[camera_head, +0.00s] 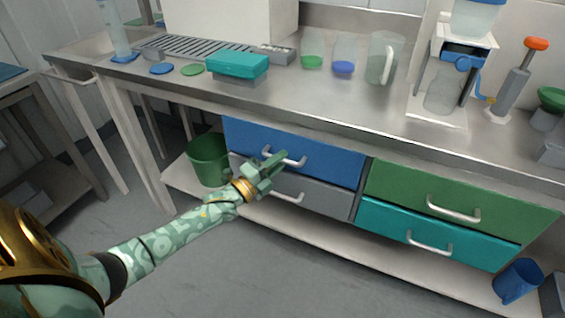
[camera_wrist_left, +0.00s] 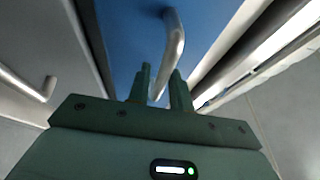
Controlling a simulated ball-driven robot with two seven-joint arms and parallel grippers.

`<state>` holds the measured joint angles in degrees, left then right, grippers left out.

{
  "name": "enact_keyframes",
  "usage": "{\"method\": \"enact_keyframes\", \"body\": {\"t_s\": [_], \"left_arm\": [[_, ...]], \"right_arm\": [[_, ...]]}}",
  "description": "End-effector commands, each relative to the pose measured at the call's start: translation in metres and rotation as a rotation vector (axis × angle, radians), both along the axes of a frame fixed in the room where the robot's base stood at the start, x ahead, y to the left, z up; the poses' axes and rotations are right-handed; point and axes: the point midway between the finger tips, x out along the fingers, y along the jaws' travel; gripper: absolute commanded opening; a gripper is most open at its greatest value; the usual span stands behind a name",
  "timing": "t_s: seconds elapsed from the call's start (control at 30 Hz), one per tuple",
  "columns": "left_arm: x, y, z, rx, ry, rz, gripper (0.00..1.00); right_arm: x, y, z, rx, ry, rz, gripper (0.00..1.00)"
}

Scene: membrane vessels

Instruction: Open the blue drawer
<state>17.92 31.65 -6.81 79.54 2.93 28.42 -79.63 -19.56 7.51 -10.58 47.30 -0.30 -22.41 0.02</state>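The blue drawer (camera_head: 325,157) is at the upper left of the drawer block under the bench, and its front looks flush with the frame. Its silver bar handle (camera_head: 291,161) is partly hidden by my left gripper (camera_head: 272,172). In the left wrist view, the blue drawer front (camera_wrist_left: 135,35) fills the top middle, and the handle (camera_wrist_left: 174,42) runs down toward the space between the fingers of my left gripper (camera_wrist_left: 161,80). The fingers are apart, with the bar at or between their tips; I cannot tell whether they touch it. My right gripper does not show.
A grey drawer (camera_head: 325,195) lies directly below, with green (camera_head: 400,185) and teal (camera_head: 385,222) drawers to the right. A green bin (camera_head: 208,160) stands left on the lower shelf. Labware covers the bench top (camera_head: 290,103). The floor in front is clear.

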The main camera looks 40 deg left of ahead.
Motion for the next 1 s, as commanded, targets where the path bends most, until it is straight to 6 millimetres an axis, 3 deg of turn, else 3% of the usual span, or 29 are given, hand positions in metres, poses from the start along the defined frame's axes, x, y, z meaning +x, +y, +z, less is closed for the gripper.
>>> {"method": "enact_keyframes", "body": {"t_s": [0.37, 0.43, 0.67, 0.87, 1.0], "left_arm": [[0.007, -0.001, 0.002, 0.000, -0.001, 0.000, 0.21], [0.007, -0.001, 0.002, 0.000, -0.001, 0.000, 0.02], [0.006, -0.001, 0.002, 0.000, 0.000, 0.000, 0.00], [-0.009, -0.005, 0.005, 0.000, 0.000, 0.000, 0.00], [-0.033, -0.011, 0.008, -0.002, -0.001, 0.000, 0.00]], "right_arm": [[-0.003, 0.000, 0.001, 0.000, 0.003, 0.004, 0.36], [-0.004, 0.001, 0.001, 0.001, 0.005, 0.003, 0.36], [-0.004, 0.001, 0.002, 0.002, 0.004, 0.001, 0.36], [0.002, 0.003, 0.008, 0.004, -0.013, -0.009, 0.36], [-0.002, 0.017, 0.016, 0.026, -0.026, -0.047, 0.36]]}}
